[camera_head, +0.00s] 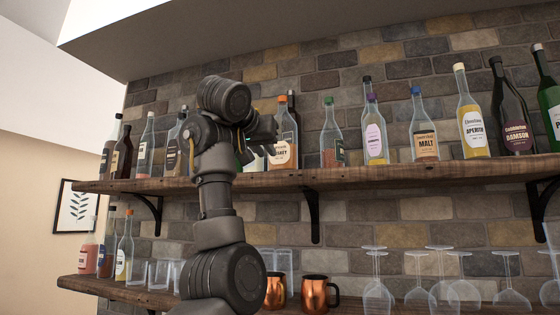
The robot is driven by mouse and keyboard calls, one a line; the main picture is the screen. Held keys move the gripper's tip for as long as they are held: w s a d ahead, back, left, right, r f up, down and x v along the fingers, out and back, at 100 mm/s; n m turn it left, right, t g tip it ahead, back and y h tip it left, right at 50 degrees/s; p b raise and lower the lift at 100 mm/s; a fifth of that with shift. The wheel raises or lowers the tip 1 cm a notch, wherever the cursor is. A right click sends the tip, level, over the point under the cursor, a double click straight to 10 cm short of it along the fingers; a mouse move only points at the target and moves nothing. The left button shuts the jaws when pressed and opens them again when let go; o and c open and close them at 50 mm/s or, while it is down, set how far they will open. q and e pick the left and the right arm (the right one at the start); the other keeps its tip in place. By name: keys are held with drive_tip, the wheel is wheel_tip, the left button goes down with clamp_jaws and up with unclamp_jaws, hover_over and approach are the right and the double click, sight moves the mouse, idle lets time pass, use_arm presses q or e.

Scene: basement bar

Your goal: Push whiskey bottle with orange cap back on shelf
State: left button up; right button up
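The whiskey bottle with the orange cap (284,154) stands upright on the upper wooden shelf (400,175), left of the picture's middle. Its pale label shows the end of its name, and its base looks close to the shelf's front edge. My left gripper (264,132) is at the bottle's left side at body height and hides part of it. Whether they touch cannot be told, and the fingers are too small and dark to show whether they are open. My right gripper is not in view.
A dark bottle (292,112) stands behind the whiskey bottle. A green-capped bottle (331,135) stands to its right, with free shelf between. More bottles line both ends.

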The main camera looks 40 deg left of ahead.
use_arm(q)
drive_tip(key=s+a+r, duration=0.1)
drive_tip(key=s, duration=0.1)
drive_tip(key=p, duration=0.9)
approach(280, 160)
drive_tip(key=w+f, duration=0.2)
drive_tip(key=shift+w+a+p, duration=0.3)
drive_tip(key=shift+w+a, duration=0.05)
drive_tip(key=shift+w, duration=0.25)
drive_tip(key=shift+w+a+p, duration=0.25)
drive_tip(key=shift+w+a, duration=0.15)
drive_tip(key=shift+w, duration=0.2)
drive_tip(key=shift+w+a+r, duration=0.1)
drive_tip(key=shift+w, duration=0.1)
drive_tip(key=shift+x, duration=0.8)
drive_tip(key=shift+w+a+r, duration=0.1)
drive_tip(key=shift+w+r, duration=0.05)
drive_tip(key=shift+x, duration=0.85)
